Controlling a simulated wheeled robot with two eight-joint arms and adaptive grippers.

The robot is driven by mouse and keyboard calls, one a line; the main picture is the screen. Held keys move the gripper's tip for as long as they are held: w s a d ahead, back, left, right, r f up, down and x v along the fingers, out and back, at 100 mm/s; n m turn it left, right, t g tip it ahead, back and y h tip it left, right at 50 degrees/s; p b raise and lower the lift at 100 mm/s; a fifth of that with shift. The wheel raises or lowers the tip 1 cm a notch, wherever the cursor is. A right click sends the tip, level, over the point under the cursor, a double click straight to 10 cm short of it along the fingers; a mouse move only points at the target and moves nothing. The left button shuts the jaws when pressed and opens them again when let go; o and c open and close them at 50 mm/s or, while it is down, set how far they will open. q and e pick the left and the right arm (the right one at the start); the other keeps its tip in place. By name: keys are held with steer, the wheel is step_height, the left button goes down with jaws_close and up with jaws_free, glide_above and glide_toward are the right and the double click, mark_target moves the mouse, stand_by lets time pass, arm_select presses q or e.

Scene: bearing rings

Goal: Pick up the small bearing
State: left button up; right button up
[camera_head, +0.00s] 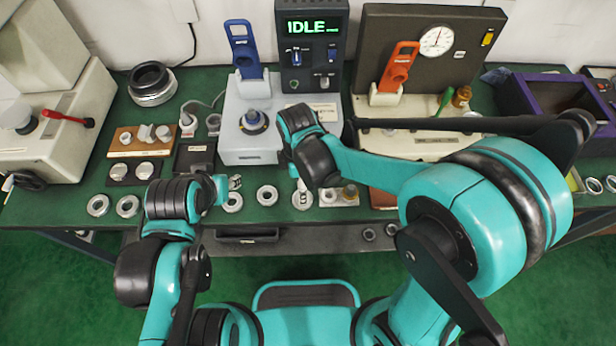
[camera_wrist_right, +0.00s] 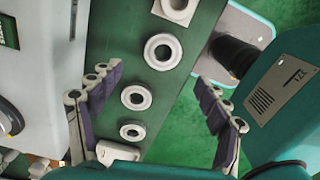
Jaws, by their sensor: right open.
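In the right wrist view, three loose metal rings lie in a row on the green tabletop: a larger ring (camera_wrist_right: 163,52), a middle ring (camera_wrist_right: 136,97) and the smallest-looking bearing (camera_wrist_right: 132,131). In the head view, loose rings, including one ring (camera_head: 267,195), lie along the table's front edge. Their sizes there are hard to tell apart. My right gripper (camera_wrist_right: 155,85) is open and empty, with its fingers on either side of the row, above the table. In the head view, its wrist hides much of it. My left gripper (camera_head: 235,183) is near another ring (camera_head: 232,203); its finger opening is unclear.
A grey machine (camera_head: 250,140) with an IDLE display (camera_head: 312,28) stands behind the row. A square block with a ring (camera_wrist_right: 175,8) sits beside it. Two more rings (camera_head: 98,205) lie at left. A purple-edged bin (camera_head: 540,95) is far right.

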steer(key=f, duration=0.1)
steer(key=f+b, duration=0.1)
steer(key=shift+s+f, duration=0.2)
steer(key=shift+f, duration=0.2)
step_height(320, 180, down, 5)
steer(key=b, duration=0.3)
steer(key=shift+d, duration=0.1)
steer(key=shift+r, duration=0.1)
steer(key=c, duration=1.5)
steer(key=shift+o, duration=0.2)
